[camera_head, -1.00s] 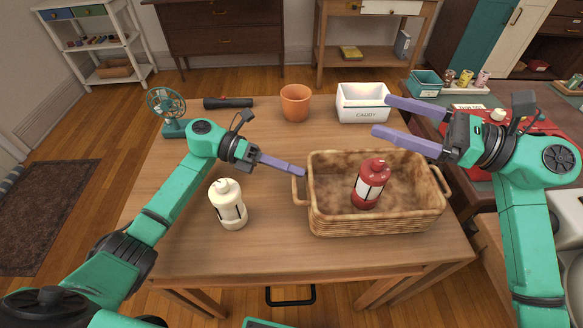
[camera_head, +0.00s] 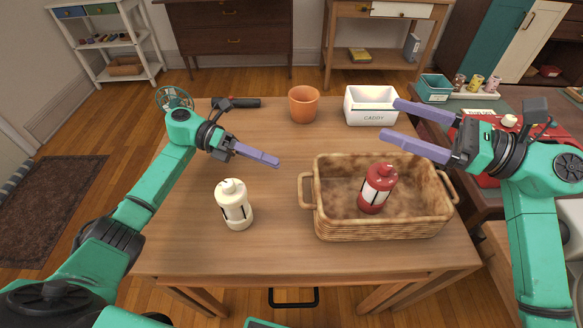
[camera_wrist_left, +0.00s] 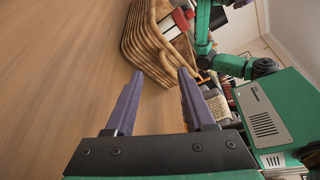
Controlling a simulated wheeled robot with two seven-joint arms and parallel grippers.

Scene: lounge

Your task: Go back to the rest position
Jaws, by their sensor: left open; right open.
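My left gripper (camera_head: 256,153) is open and empty above the left part of the wooden table, between the fan and the wicker basket. In the left wrist view its two purple fingers (camera_wrist_left: 158,90) stand apart with nothing between them. My right gripper (camera_head: 412,127) is open and empty above the back right of the basket, near the white caddy. The wicker basket (camera_head: 385,226) holds a red lantern (camera_head: 377,188) standing upright; the basket also shows in the left wrist view (camera_wrist_left: 150,45). A cream lantern (camera_head: 234,205) stands on the table left of the basket.
A terracotta pot (camera_head: 304,104), a white caddy (camera_head: 371,105) and a black flashlight (camera_head: 236,102) are along the table's back. A green fan (camera_head: 174,97) is partly hidden behind my left arm. The table (camera_head: 270,245) is clear at its front.

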